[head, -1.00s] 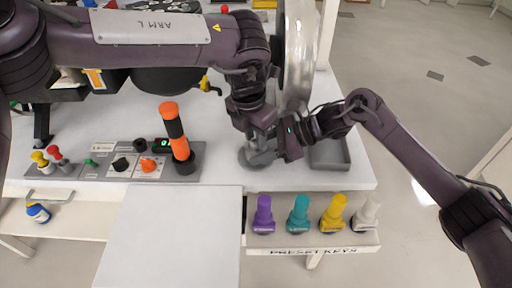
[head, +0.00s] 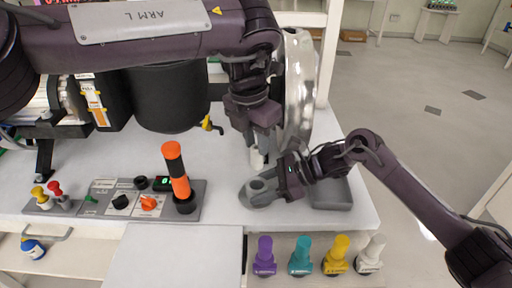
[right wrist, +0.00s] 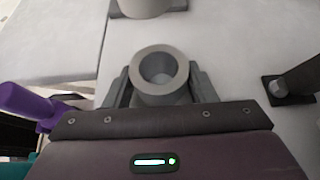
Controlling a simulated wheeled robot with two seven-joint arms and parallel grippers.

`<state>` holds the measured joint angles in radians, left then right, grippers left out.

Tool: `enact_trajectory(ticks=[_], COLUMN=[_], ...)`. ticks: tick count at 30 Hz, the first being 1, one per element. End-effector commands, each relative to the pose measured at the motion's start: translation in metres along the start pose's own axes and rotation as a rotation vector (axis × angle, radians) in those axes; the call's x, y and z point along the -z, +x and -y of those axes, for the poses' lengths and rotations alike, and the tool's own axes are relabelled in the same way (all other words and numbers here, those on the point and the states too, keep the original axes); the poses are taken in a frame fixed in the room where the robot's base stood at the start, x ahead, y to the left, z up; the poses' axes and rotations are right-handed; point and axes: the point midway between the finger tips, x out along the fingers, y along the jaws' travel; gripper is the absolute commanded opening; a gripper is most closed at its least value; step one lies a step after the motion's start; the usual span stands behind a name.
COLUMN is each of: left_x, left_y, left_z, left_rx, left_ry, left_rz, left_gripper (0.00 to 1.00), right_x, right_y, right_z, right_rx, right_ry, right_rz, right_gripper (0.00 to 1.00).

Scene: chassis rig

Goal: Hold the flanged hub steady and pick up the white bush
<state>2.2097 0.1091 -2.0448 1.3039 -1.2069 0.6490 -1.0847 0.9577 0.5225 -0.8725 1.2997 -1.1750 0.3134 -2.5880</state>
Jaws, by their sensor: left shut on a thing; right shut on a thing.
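The flanged hub (head: 259,190) is a grey ring on a wider grey flange, standing on the white table. My right gripper (head: 283,183) is shut on it from the right. In the right wrist view the hub (right wrist: 158,76) stands upright between my right fingers, its bore open and empty at the top. My left gripper (head: 258,146) points down just above and behind the hub. It is shut on the white bush (head: 257,160), which is held clear of the hub. The upper part of the bush is hidden by the fingers.
A grey tray (head: 333,195) lies right of the hub, partly behind my right arm. A shiny round metal part (head: 300,85) stands behind. An orange and black lever (head: 177,172) rises from the control panel on the left.

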Motion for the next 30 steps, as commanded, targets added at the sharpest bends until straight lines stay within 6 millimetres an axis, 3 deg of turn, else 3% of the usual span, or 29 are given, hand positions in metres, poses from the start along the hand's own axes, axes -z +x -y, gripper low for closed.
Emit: enact_trajectory(ticks=[4,5,10,20,23,30], left_x=[0.000,0.000,0.000,0.000,0.000,0.000], left_y=[0.000,0.000,0.000,0.001,0.001,0.001], left_z=[0.000,0.000,0.000,0.000,0.000,0.000], left_rx=[0.000,0.000,0.000,0.000,0.000,0.000], left_ry=[0.000,0.000,0.000,0.000,0.000,0.000], left_rz=[0.000,0.000,0.000,0.000,0.000,0.000], left_gripper=[0.02,0.02,0.02,0.02,0.02,0.02], right_x=[0.000,0.000,0.000,0.000,0.000,0.000], right_y=[0.000,0.000,0.000,-0.004,-0.015,-0.066], right_z=[0.000,0.000,0.000,0.000,0.001,0.001], right_rx=[0.000,0.000,0.000,0.001,0.002,0.004], right_ry=[0.000,0.000,0.000,0.000,-0.001,0.000], right_rz=[-0.001,-0.001,-0.001,-0.001,-0.001,-0.003], right_gripper=[0.38,0.55,0.76,0.76,0.76,0.76])
